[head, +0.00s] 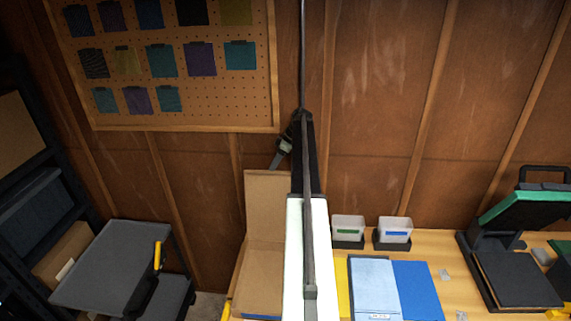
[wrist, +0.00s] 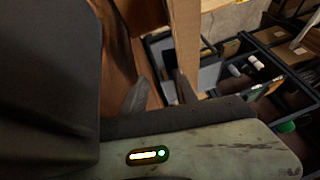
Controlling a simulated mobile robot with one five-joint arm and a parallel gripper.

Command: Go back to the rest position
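My gripper (wrist: 161,78) shows in the wrist view with its two dark fingers apart and nothing between them. Wood wall and a grey surface show beyond the gap. In the head view my gripper (head: 275,165) is small and partly hidden behind my arm. It hangs in front of the wood wall, above an open cardboard box (head: 268,205) and to the lower right of the pegboard (head: 200,116). No object is seen held in either view.
A table (head: 441,254) at the right bears two small bins (head: 348,228) (head: 394,232), blue folded cloths (head: 374,285) and a heat press (head: 512,275). A grey cart (head: 110,262) and dark shelving (head: 75,190) stand at the left. Bare wall lies right of my arm.

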